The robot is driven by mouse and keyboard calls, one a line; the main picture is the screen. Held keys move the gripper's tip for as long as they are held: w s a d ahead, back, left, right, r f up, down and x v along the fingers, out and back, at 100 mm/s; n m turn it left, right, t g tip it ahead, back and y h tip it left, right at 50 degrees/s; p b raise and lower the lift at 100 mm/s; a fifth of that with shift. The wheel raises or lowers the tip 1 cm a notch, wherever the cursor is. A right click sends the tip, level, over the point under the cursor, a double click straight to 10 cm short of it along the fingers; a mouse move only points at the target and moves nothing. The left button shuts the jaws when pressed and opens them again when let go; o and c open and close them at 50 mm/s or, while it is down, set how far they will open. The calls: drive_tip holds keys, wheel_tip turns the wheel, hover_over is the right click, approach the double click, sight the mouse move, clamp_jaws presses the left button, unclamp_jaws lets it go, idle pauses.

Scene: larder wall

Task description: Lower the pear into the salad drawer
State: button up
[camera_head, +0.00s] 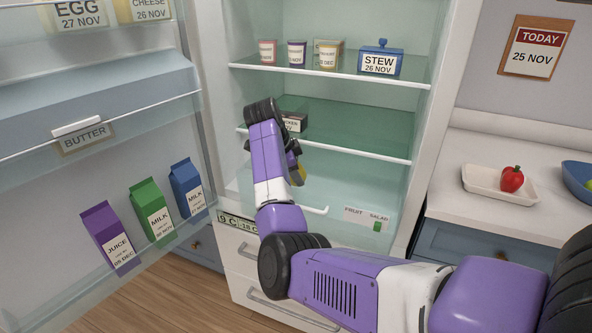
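A small part of the yellow pear (301,173) shows at the end of my gripper (297,170), just right of my purple wrist. My gripper appears shut on the pear, though my arm hides most of the fingers and the rest of the pear. The salad drawer (345,196) is the pale clear drawer at the bottom of the fridge, with a white handle and a FRUIT SALAD label with a green tab. The pear appears in front of or above the drawer's left half; its exact height is unclear. My arm hides the drawer's left part.
The glass shelf (360,148) above the drawer carries a dark labelled box (294,122). A stew pot (381,60) and several small tubs stand higher. The open door (95,95) with cartons is left. A counter (480,215) with a tray (482,184) and red pepper (511,178) is right.

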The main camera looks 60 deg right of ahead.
drive_tip(key=shift+f+b, duration=0.95)
drive_tip(key=shift+f, duration=1.2)
drive_tip(key=o, duration=1.6)
drive_tip(key=shift+v, duration=3.95)
